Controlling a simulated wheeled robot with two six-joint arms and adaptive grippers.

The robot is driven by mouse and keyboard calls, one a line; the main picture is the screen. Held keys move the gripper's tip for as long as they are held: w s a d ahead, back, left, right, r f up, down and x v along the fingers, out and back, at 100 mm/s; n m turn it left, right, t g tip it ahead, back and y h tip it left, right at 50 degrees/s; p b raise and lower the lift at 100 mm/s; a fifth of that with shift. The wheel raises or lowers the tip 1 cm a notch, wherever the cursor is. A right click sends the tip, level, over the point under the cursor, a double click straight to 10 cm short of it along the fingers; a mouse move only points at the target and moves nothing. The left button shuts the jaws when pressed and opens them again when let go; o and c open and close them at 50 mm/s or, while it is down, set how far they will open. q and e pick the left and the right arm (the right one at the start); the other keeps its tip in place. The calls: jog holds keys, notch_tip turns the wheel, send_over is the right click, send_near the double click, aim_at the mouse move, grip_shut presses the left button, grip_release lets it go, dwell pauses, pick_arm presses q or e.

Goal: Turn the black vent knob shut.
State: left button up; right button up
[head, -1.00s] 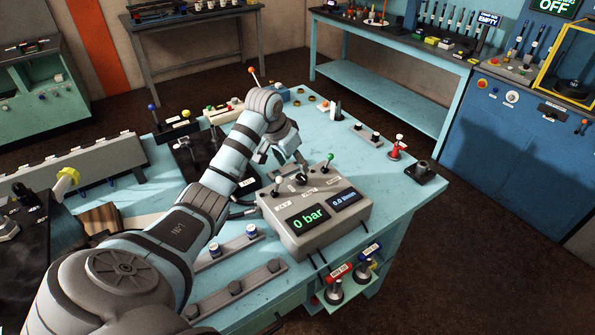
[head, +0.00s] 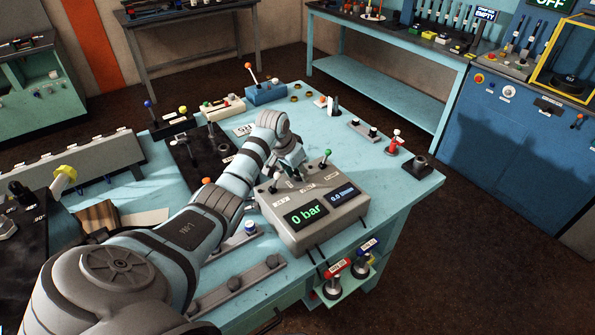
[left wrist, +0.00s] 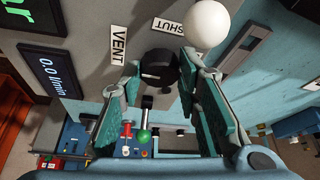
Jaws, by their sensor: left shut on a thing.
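The black vent knob (left wrist: 160,70) is on the grey control box (head: 338,222), between the VENT label (left wrist: 120,45) and the SHUT label (left wrist: 167,25) in the left wrist view. My left gripper (left wrist: 160,72) is closed around the knob, one finger on each side. In the head view my left gripper (head: 293,171) comes down on the box top and mostly hides the knob. Which way the knob points is unclear. The box displays read 0 bar (head: 305,214) and about 0.0 l/min (head: 344,193). My right gripper is out of view.
A white-tipped lever (left wrist: 207,25) and a green-tipped lever (head: 327,154) stand close on either side of the gripper. The blue bench top (head: 385,182) right of the box is mostly clear.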

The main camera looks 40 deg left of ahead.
pick_arm(q)
jog(key=shift+n, duration=0.3)
jog(key=n+y, duration=0.1)
jog(key=n, duration=0.3)
jog(key=n+y, duration=0.1)
jog(key=n, duration=0.1)
jog(key=shift+w+d+y, duration=0.1)
jog(key=shift+d+y, duration=0.15)
jog(key=shift+y, duration=0.05)
jog(key=n+g+y, duration=0.1)
jog(key=n, duration=0.2)
jog(key=shift+w+d+n, duration=0.1)
jog(key=shift+n, duration=0.3)
jog(key=shift+n+g, duration=0.6)
jog(key=shift+n, duration=0.4)
jog(key=shift+w+f+n+y+b, duration=0.15)
jog(key=shift+n+y+b, duration=0.25)
jog(key=shift+n+b, duration=0.3)
jog(key=n+g+b, duration=0.1)
jog(key=n+b, duration=0.2)
jog(key=shift+w+d+g, duration=0.1)
jog(key=shift+g, duration=0.2)
jog(key=shift+n+g+b, duration=0.3)
jog(key=shift+n+b, duration=0.4)
jog(key=shift+b, duration=0.3)
